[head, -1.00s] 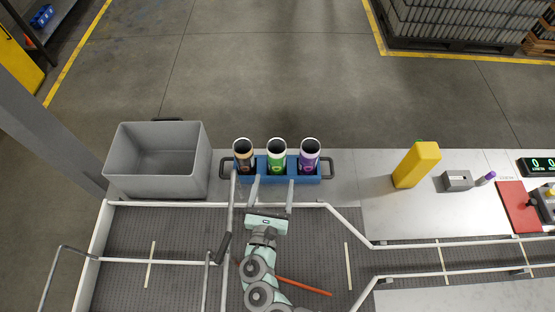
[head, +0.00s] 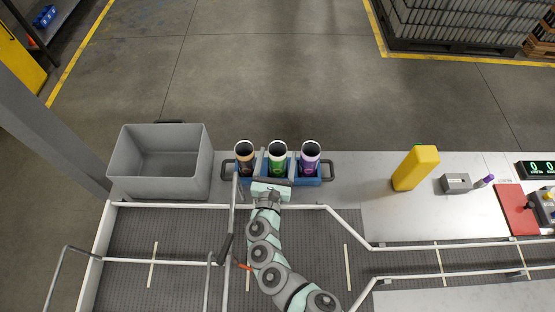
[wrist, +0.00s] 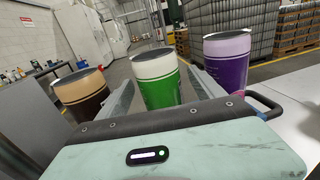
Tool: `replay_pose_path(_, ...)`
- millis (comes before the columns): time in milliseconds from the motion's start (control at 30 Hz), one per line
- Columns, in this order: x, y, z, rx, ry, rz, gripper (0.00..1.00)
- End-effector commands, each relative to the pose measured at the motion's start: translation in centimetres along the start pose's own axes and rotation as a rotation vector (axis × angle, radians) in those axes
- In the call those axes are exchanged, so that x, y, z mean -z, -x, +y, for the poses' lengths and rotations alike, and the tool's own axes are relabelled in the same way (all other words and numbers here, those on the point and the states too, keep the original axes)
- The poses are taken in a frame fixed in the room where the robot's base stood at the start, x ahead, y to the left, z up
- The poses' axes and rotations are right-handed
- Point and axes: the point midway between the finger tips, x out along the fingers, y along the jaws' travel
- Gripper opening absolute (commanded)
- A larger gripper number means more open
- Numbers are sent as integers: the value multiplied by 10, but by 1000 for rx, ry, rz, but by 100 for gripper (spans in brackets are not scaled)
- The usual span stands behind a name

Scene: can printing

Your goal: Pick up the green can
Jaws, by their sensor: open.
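The green can (head: 278,158) stands upright in the middle of the blue holder (head: 309,182), with a white band around its top. A brown can (head: 245,158) stands to its left and a purple can (head: 310,158) to its right. My gripper (head: 277,165) is open, with one finger on each side of the green can. In the wrist view the green can (wrist: 158,82) rises between the fingers, the brown can (wrist: 82,95) outside the left one and the purple can (wrist: 228,65) outside the right one. I cannot tell whether the fingers touch it. Its lower part is hidden by my gripper.
A grey bin (head: 160,190) stands left of the holder. A yellow container (head: 415,168) and a small grey block (head: 456,183) stand to the right on the counter. White rails (head: 310,206) run along the conveyor.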

Motion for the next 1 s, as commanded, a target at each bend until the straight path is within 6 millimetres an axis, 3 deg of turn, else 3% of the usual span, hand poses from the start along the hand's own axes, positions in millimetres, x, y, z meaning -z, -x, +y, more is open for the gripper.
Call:
replay_pose_path(300,1,-8,0,-2,-1,1,77)
replay_pose_path(1000,0,-8,0,-1,0,1,19)
